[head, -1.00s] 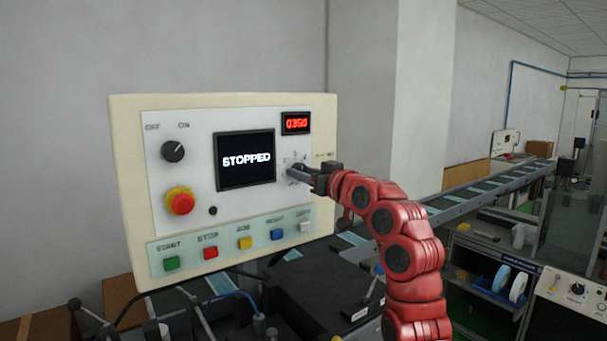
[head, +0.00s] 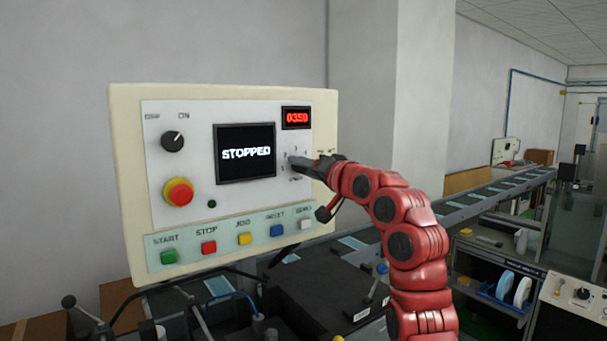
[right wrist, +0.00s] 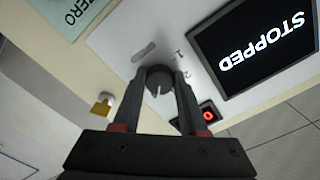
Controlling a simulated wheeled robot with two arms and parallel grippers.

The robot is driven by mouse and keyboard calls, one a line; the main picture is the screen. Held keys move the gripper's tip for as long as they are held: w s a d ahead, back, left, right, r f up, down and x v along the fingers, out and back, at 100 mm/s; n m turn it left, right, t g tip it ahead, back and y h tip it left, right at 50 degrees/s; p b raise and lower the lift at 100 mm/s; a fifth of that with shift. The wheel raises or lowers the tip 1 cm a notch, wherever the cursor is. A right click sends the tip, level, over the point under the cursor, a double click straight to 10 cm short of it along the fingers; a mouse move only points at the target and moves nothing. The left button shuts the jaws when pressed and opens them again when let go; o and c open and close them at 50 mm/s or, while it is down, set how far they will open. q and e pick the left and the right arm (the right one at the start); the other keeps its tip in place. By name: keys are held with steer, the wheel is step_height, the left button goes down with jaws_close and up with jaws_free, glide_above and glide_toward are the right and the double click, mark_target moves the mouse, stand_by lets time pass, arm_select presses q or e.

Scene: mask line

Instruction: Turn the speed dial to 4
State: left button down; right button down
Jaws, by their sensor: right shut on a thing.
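The speed dial (right wrist: 160,76) is a dark round knob in the right wrist view, with a white pointer line that points down the picture toward my gripper. Printed marks, among them a 1 and a 2, lie beside it. My right gripper (right wrist: 160,92) is shut on the dial, one finger on each side. The number under the pointer cannot be read. My left gripper is not in view.
The control panel (head: 124,190) carries a STOPPED screen (head: 245,153), a red display (head: 297,118), an on/off knob (head: 172,142), a red emergency button (head: 178,193) and a row of coloured buttons below. A conveyor (head: 480,203) runs behind my right arm.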

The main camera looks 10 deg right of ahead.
steer(key=shift+m+b, duration=0.3)
steer(key=shift+m, duration=0.3)
steer(key=shift+c, duration=2.2)
jaws_free()
steer(key=shift+f, duration=0.1)
